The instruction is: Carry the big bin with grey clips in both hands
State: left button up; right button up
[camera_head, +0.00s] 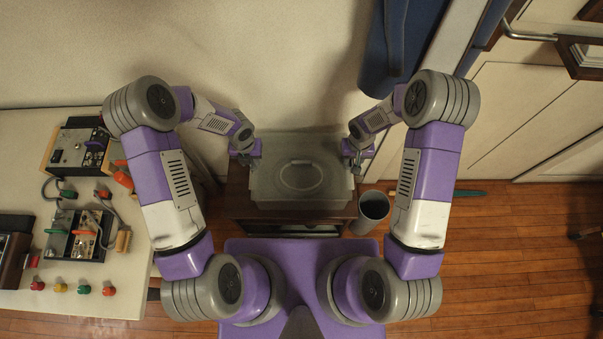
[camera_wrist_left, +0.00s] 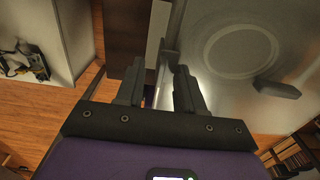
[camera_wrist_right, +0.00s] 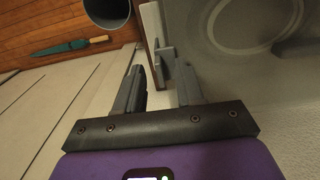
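The big bin (camera_head: 262,186) is pale, see-through grey with a lid that has an oval ring, and it sits level on a dark wooden cabinet. A grey clip (camera_wrist_left: 277,89) shows on its edge in the left wrist view. My left gripper (camera_head: 247,158) is at the bin's left side and my right gripper (camera_head: 356,162) at its right side. In the left wrist view the fingers (camera_wrist_left: 160,68) are apart, with the bin's side edge near the inner finger. In the right wrist view the fingers (camera_wrist_right: 162,66) are apart, with a small grey side piece (camera_wrist_right: 166,55) just past the tips. Contact is unclear.
The wooden cabinet (camera_head: 238,203) stands against the wall. A grey bucket (camera_head: 373,208) stands close on its right. A white workbench (camera_head: 130,250) with electrical boxes is at the left. Blue cloth (camera_head: 400,40) hangs at the back. Wooden floor (camera_head: 500,230) is open at the right.

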pick_arm(q)
grip_shut()
pick_arm(e)
grip_shut()
pick_arm(q)
jog(key=shift+w+r, duration=0.1)
pick_arm(e)
jog(key=shift+w+r, duration=0.1)
dwell(1.0)
